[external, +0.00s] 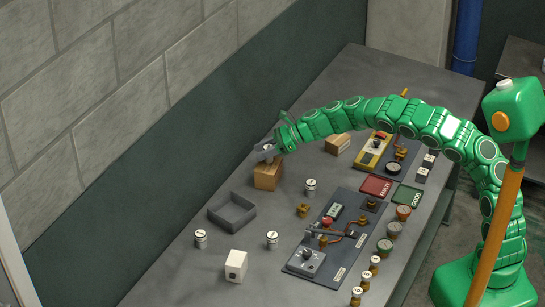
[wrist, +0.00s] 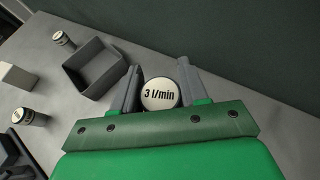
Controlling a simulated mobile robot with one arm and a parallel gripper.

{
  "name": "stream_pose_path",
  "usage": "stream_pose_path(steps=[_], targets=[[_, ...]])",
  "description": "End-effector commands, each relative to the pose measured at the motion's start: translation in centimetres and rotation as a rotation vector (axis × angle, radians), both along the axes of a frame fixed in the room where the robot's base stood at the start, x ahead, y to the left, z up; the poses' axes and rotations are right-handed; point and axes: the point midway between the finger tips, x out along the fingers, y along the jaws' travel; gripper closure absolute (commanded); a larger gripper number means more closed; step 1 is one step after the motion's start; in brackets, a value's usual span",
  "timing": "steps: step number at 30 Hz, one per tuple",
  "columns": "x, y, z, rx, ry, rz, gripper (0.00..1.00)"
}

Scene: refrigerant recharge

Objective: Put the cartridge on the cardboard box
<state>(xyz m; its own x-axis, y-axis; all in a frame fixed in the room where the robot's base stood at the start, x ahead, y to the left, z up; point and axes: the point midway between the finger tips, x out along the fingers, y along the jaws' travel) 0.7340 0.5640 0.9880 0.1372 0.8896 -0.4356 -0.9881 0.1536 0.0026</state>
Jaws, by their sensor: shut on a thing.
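My gripper (external: 266,149) is at the end of the green arm, just over a brown cardboard box (external: 267,177) near the wall side of the bench. In the wrist view, my gripper (wrist: 158,92) has its two grey fingers shut on a round cartridge (wrist: 160,95) with a pale end marked "3 l/min". The cartridge is mostly hidden by the gripper in the external view. I cannot tell whether it touches the box top. The box is not visible in the wrist view.
Similar small cylinders stand on the bench (external: 310,187), (external: 272,240), (external: 200,239). A grey open tray (external: 232,213) and a white block (external: 236,266) are nearby. Another brown box (external: 337,144) stands behind the arm. An instrument panel (external: 330,240) lies to the right.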

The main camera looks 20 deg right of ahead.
Motion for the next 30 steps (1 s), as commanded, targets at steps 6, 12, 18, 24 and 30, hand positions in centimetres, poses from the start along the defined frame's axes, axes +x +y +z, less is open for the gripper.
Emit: stream_pose_path(steps=[6, 12, 18, 24, 30], targets=[[-0.01, 0.04, -1.31, 0.001, -0.002, 0.001, 0.90], [0.01, 0.01, -1.35, 0.001, -0.002, 0.000, 0.90], [0.02, 0.00, -1.57, 0.001, -0.001, 0.000, 0.43], [0.01, 0.01, -1.58, 0.000, -0.001, 0.000, 0.31], [-0.01, 0.03, -1.48, 0.000, -0.001, 0.000, 0.31]])
